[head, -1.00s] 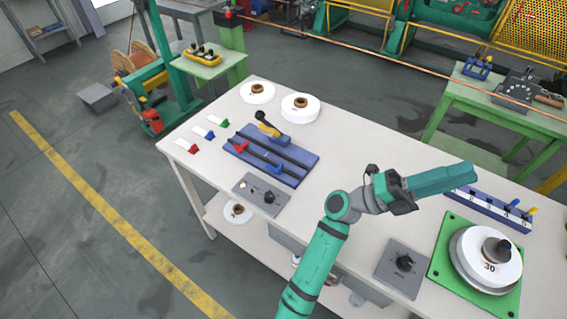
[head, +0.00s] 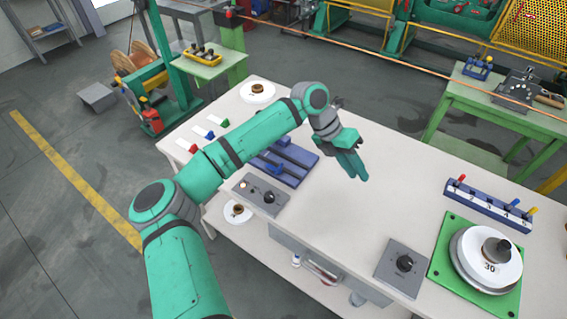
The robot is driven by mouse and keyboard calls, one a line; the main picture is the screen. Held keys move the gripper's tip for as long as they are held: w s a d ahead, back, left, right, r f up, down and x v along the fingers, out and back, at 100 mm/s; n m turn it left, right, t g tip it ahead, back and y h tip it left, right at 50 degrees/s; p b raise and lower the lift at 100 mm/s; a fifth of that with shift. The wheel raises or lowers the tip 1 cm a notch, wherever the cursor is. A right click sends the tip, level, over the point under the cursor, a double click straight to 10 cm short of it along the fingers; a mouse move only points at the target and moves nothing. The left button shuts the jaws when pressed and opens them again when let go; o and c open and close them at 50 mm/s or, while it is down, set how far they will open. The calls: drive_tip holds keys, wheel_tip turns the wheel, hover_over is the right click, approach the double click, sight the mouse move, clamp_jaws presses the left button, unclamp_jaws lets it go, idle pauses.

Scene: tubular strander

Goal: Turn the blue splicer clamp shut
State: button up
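The dark blue splicer block (head: 298,165) lies on the white bench, partly hidden behind my arm. Its blue clamp (head: 275,168) shows close to the edge of my forearm; whether its lever is turned open or shut is too small to tell. The red clamp and the yellow-based black lever on the block are hidden by my arm. My gripper (head: 352,167) is above the bench to the right of the block, apart from it, with the fingers pointing down. No object shows in it, and the gap between the fingers is unclear.
A grey panel with a knob (head: 268,197) sits in front of the block. A blue rack with coloured levers (head: 487,206), another knob panel (head: 403,265) and a green plate with a white disc (head: 438,262) are at the right. The bench's middle is clear.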

drive_tip(key=w+a+n+t+y, duration=0.1)
drive_tip(key=w+a+y, duration=0.3)
drive_tip(key=a, duration=0.6)
wheel_tip(320, 180, up, 3)
drive_tip(key=n+t+y, duration=0.1)
drive_tip(key=t+y, duration=0.1)
drive_tip(key=y, duration=0.1)
hover_over(273, 166)
drive_tip(key=s+d, duration=0.2)
wheel_tip(273, 166, down, 10)
drive_tip(key=shift+a+f, duration=0.1)
clamp_jaws()
